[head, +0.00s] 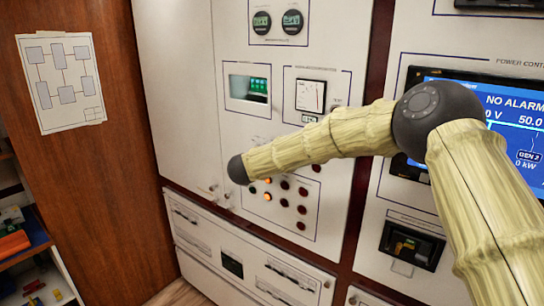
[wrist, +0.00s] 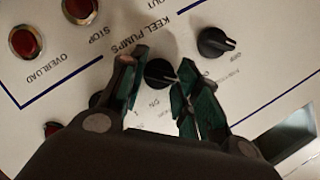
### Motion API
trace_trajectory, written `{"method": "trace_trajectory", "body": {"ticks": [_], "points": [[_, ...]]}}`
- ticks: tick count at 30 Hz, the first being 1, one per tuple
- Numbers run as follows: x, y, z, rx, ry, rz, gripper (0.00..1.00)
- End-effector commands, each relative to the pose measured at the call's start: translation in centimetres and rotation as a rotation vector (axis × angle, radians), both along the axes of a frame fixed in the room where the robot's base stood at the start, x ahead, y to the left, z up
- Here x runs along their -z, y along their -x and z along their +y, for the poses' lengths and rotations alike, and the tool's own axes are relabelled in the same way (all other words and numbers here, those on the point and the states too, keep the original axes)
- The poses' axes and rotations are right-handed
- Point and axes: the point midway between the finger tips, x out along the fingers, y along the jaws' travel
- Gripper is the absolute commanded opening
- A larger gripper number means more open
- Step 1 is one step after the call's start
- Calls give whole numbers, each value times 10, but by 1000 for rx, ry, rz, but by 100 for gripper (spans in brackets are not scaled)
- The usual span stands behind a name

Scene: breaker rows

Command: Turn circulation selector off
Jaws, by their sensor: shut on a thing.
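In the wrist view my gripper (wrist: 162,66) is at a white panel, its green-padded fingers on either side of a small black rotary knob (wrist: 158,74) and shut on it. The knob carries a pale pointer mark. Faint small print lies around it, including what looks like "ON"; I cannot read a circulation label. A second black knob (wrist: 214,42) stands to the upper right, clear of the fingers. In the head view my arm covers part of the panel and my gripper is hidden.
Red lamps (wrist: 26,42) and upside-down "KEEL PUMPS" lettering are beside the fingers. A dark knob-like part is half hidden by the left finger. In the head view, lit and dark lamps (head: 268,196) fill the lower panel, and a display screen (head: 520,112) is at right.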

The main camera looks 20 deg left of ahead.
Motion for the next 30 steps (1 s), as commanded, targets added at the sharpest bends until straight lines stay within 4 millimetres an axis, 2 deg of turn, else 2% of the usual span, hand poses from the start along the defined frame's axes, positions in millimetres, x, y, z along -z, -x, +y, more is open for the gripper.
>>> {"method": "trace_trajectory", "body": {"ticks": [13,14,17,26,30], "points": [[2,1,0,-1,9,5,8],[2,1,0,-1,9,5,38],[1,0,0,-1,9,5,54],[0,0,0,0,8,3,54],[-2,7,1,-1,8,3,54]]}}
